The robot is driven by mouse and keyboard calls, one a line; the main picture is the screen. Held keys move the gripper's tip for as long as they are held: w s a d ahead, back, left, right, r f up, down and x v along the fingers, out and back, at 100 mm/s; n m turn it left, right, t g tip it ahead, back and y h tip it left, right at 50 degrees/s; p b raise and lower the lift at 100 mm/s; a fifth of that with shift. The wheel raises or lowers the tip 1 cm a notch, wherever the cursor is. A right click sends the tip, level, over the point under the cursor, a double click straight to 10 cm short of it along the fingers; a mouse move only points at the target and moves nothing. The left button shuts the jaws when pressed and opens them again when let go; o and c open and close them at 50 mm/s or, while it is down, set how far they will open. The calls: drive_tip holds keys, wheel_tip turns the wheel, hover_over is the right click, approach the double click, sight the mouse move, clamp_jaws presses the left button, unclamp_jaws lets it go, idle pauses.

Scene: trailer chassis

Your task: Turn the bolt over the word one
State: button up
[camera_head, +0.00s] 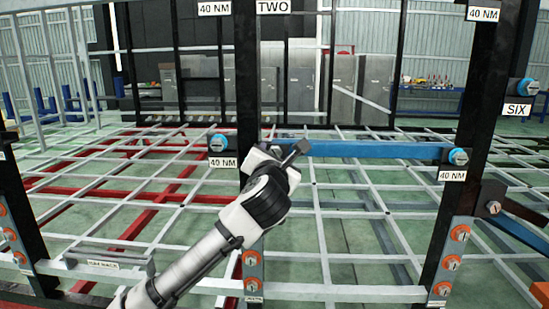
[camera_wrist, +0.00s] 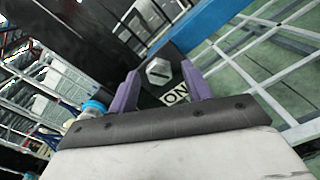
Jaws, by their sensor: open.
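In the wrist view a grey hex bolt (camera_wrist: 158,72) with a dark slot mark sits on a dark post, between the two purple fingers of my gripper (camera_wrist: 160,75). The fingers are apart, one on each side of the bolt; I cannot tell whether they touch it. Just below the bolt is a white label (camera_wrist: 175,95) whose visible letters read "ON"; its end is hidden by a finger. In the head view my gripper (camera_head: 297,150) is in front of the blue beam, beside the black post, and the bolt is hidden behind my arm.
Another (camera_head: 458,156) is at the beam's right end. A "SIX" bolt (camera_head: 527,86) is far right. Orange-ringed bolts (camera_head: 460,233) line the lower posts. The blue beam (camera_head: 375,150) runs beside my gripper.

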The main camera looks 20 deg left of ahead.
drive_tip(key=shift+s, duration=0.1)
drive_tip(key=b+v, duration=0.1)
drive_tip(key=v, duration=1.2)
drive_tip(key=shift+s+b, duration=0.3)
drive_tip(key=shift+d, duration=0.1)
